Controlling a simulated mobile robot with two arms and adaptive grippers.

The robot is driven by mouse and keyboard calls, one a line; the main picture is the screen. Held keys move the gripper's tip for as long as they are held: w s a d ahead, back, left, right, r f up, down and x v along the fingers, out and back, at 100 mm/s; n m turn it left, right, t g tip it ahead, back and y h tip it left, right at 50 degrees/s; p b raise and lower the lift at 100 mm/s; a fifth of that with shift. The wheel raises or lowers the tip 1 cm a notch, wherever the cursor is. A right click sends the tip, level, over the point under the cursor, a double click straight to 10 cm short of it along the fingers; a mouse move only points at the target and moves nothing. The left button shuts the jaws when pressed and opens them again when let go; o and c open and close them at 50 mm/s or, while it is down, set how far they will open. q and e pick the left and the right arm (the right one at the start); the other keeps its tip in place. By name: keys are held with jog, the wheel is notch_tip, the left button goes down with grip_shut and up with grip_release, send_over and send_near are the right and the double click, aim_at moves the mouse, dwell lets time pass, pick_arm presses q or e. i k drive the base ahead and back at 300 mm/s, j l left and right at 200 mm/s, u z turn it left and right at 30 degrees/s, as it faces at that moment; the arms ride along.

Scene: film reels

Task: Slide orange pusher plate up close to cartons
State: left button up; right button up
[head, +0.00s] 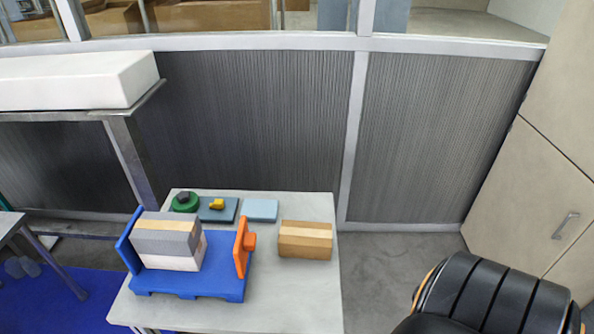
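The orange pusher plate (240,248) stands upright at the right end of the blue base (188,285), with an orange knob (250,241) on its right side. The cartons (168,238) sit stacked on the base against its blue end wall (130,243) at the left; the top looks grey with a tan strip, the lower one whitish. A gap of bare blue base shows between the cartons and the plate. Neither of my grippers shows in the head view.
A brown carton (305,240) lies on the table (290,300) right of the base. Behind are a blue-grey pad (261,210), another pad (229,215) bearing a yellow piece (216,204), and a green round thing (184,203). A black chair (490,300) stands at the lower right.

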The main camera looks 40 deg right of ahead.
aim_at(245, 243)
jog(key=z, duration=0.95)
jog(key=u, duration=0.1)
jog(key=k+l, duration=0.05)
